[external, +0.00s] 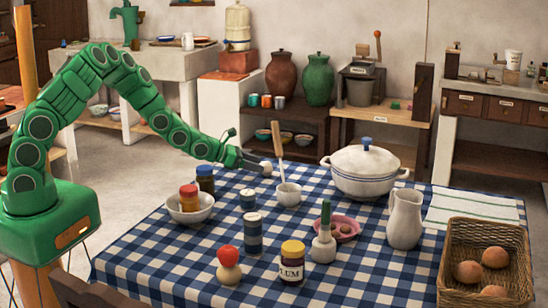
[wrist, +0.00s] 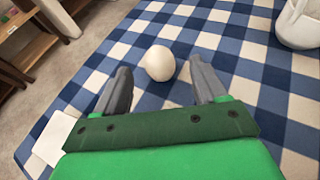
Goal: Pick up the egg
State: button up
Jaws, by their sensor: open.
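The egg (wrist: 159,63), pale and smooth, lies on the blue-and-white checked cloth in the wrist view. It is centred between the lines of my fingers, at and slightly beyond their tips, with cloth visible on both sides. In the external view the egg (external: 267,168) is a small pale shape at the end of my gripper (external: 258,165), near the table's far edge. My gripper (wrist: 158,75) is open, with its two grey fingers apart and nothing held. I cannot tell whether a finger touches the egg.
A white mug (external: 288,194) with a tall-handled utensil stands just right of the egg. A dark jar (external: 205,179) and a bowl (external: 190,211) holding a jar are to the left. A lidded white pot (external: 364,173) is farther right. The checked table (external: 160,262) has clear cloth at front left.

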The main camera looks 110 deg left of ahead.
aim_at(267, 168)
jog(key=shift+x, duration=2.5)
jog(key=c, duration=0.7)
